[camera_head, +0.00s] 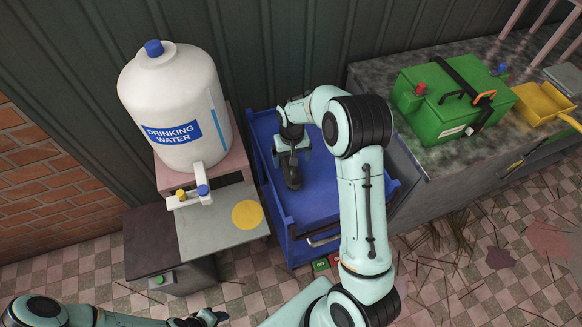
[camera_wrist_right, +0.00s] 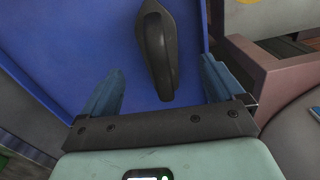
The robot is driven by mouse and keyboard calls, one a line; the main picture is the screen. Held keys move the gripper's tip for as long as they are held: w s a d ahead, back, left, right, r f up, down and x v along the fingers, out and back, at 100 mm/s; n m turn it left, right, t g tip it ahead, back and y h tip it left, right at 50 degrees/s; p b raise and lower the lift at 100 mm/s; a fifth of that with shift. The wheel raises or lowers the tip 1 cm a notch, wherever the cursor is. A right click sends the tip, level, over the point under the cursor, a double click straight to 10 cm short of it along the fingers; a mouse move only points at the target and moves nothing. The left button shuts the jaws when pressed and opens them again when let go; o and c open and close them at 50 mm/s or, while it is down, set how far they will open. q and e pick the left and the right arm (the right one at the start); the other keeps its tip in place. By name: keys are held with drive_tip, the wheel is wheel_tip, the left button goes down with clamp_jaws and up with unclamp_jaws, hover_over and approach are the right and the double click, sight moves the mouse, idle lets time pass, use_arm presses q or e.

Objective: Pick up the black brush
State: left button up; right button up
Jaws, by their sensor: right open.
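The black brush (camera_head: 293,174) lies on the blue surface of the cart (camera_head: 277,205) in the head view. In the right wrist view the brush (camera_wrist_right: 158,50) is a dark, elongated shape with a rounded handle, its upper end cut off by the frame. My right gripper (camera_head: 291,153) is above the cart, close to the brush. In the wrist view its two fingers (camera_wrist_right: 161,72) stand apart on either side of the brush's lower end, with space on both sides. My left gripper (camera_head: 210,317) is low at the bottom edge, far from the brush; its fingers are unclear.
A white water jug (camera_head: 172,100) stands on a pink stand (camera_head: 233,150) left of the cart. A grey plate with a yellow disc (camera_head: 247,214) is beside the cart. A green box (camera_head: 450,105) and a yellow tray (camera_head: 541,103) sit on the right counter (camera_head: 385,75).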

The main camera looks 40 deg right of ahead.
sight(292, 169)
wheel_tip(292, 169, down, 8)
drive_tip(key=shift+w+d+r+p, duration=0.15)
drive_tip(key=shift+r+p, duration=0.05)
drive_tip(key=shift+p, duration=0.15)
drive_tip(key=shift+c, duration=0.6)
drive_tip(key=c, duration=1.1)
drive_tip(key=shift+r, duration=0.15)
wheel_tip(292, 169, up, 20)
drive_tip(key=shift+f, duration=0.1)
